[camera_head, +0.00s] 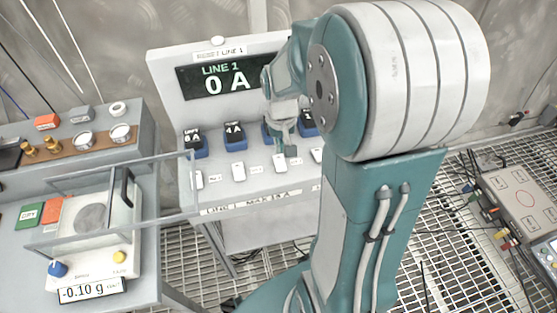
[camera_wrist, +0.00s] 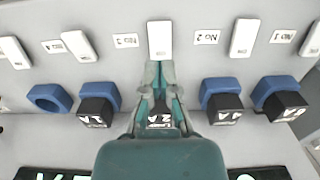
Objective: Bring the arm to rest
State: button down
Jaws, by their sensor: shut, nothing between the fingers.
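My arm (camera_head: 350,200) is bent and reaches over the line panel (camera_head: 255,205). My gripper (camera_head: 284,148) is shut and empty, close in front of the panel. In the wrist view my gripper (camera_wrist: 160,68) points at a white switch (camera_wrist: 160,40); I cannot tell whether it touches. A black block marked 2 A (camera_wrist: 160,117) shows partly behind the fingers and the wrist housing.
Black blocks sit in blue sockets (camera_wrist: 221,98) on either side; one blue socket (camera_wrist: 50,98) looks empty. The display (camera_head: 230,77) reads LINE 1, 0 A. A glass-shielded scale (camera_head: 90,240) stands left, a grey box (camera_head: 520,200) right, over grating.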

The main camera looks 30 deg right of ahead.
jog(key=shift+r, duration=0.3)
jog(key=shift+a+r, duration=0.1)
jog(key=shift+r, duration=0.05)
jog(key=s+a+r+n+t, duration=0.3)
jog(key=s+a+r+t, duration=0.2)
jog(key=s+a+r, duration=0.5)
notch_tip(320, 180, up, 4)
jog(key=s, duration=0.2)
jog(key=shift+s+a+t, duration=0.3)
jog(key=shift+s+a, duration=0.05)
jog(key=shift+d+f, duration=0.1)
dwell(0.7)
